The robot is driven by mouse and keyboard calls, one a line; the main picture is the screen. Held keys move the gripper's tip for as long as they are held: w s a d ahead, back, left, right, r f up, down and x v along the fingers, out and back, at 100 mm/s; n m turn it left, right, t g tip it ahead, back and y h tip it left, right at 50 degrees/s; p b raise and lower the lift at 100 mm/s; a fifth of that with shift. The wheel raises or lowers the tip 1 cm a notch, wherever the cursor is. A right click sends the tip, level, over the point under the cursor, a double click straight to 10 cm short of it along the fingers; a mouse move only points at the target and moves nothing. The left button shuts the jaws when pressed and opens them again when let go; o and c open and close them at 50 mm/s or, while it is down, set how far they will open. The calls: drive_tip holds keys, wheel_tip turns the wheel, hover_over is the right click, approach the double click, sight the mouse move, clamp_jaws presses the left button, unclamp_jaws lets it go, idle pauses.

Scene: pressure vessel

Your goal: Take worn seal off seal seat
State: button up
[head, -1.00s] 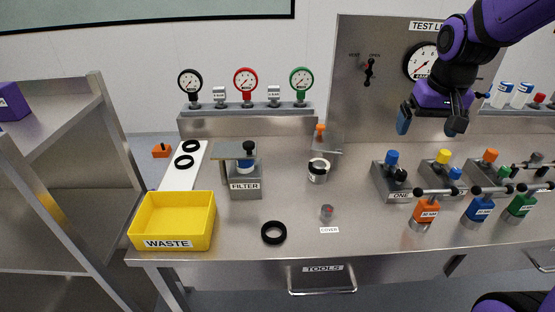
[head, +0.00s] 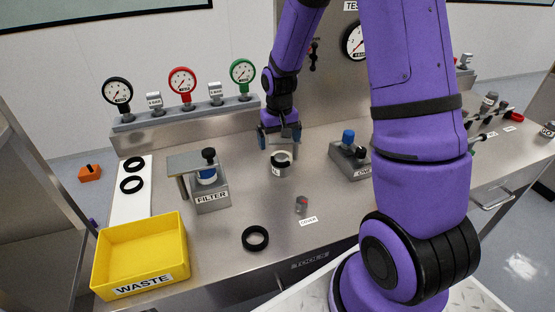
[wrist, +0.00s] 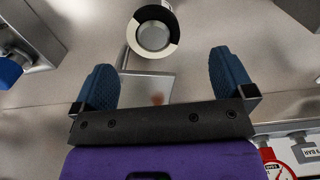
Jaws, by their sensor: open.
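The seal seat is a short, pale, labelled cylinder (head: 280,170) on the bench. In the wrist view it shows from above as a round part with a grey centre (wrist: 153,36). The ring on its top, taken as the worn seal (wrist: 152,13), looks black on the far half and cream on the near half. My gripper (head: 279,137) is open and empty, just behind and above the seat. In the wrist view its blue fingers (wrist: 165,75) are wide apart, with the seat beyond their tips. A flat square plate (wrist: 150,82) lies between the fingers.
A yellow waste bin (head: 140,255) stands at the front left. A filter block (head: 212,196), a loose black ring (head: 255,238) and a small cover part (head: 301,204) are nearby. Two black rings (head: 131,184) lie on a white strip. A valve block (head: 350,160) stands right of the seat.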

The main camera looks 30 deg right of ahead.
sight(281, 156)
drive_tip(key=shift+d+f, duration=0.25)
drive_tip(key=shift+f, duration=1.45)
drive_tip(key=shift+d+f, duration=0.2)
drive_tip(key=shift+f, duration=1.45)
drive_tip(key=c, duration=1)
drive_tip(key=shift+o, duration=0.2)
drive_tip(key=shift+r, duration=0.2)
